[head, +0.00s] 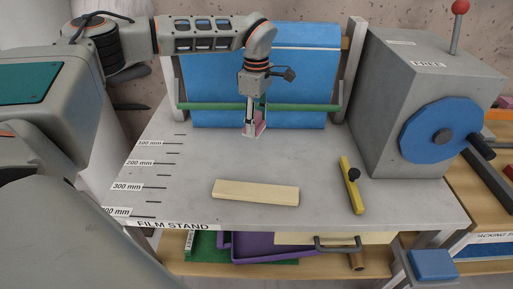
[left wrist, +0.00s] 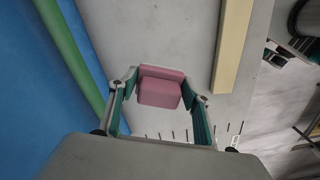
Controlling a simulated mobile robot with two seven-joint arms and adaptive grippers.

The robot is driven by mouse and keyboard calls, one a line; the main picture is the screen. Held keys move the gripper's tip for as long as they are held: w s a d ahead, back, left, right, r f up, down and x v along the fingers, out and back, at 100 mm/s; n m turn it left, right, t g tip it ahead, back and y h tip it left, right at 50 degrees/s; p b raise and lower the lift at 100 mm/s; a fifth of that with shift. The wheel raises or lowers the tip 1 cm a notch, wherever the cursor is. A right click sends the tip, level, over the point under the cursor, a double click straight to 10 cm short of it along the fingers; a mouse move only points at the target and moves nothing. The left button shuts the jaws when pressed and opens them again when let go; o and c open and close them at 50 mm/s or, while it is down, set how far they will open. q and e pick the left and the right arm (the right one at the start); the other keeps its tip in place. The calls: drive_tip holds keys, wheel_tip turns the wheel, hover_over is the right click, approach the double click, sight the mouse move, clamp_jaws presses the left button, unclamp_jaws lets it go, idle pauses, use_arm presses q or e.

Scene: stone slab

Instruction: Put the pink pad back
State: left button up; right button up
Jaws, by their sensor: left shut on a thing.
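The pink pad (head: 260,122) is in my left gripper (head: 254,120), just in front of the blue sheet at the back of the slab. In the left wrist view the pink pad (left wrist: 160,90) sits between the two fingertips of my left gripper (left wrist: 161,86), which is shut on it. In the head view the gripper hides part of the pad. I cannot tell whether the pad touches the slab. My right gripper is not in view.
A green bar (head: 300,107) crosses in front of the blue sheet (head: 300,70). A cream bar (head: 255,192) and a yellow bar with black knob (head: 350,185) lie on the grey slab (head: 200,165). A grey machine (head: 395,110) stands right. A purple tray (head: 275,257) is below.

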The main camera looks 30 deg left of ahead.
use_arm(q)
hover_over(256, 155)
wheel_tip(256, 155, down, 5)
drive_tip(key=shift+r, duration=0.1)
drive_tip(key=shift+w+f+b, duration=0.1)
drive_tip(key=shift+f+b, duration=0.2)
drive_tip(key=shift+f, duration=2.15)
drive_tip(key=shift+d, duration=0.1)
drive_tip(key=o, duration=1.2)
drive_tip(key=shift+f, duration=0.15)
drive_tip(key=shift+o, duration=0.2)
drive_tip(key=shift+r, duration=0.45)
wheel_tip(256, 155, up, 12)
drive_tip(key=shift+f+p, duration=0.25)
drive_tip(key=shift+p, duration=0.15)
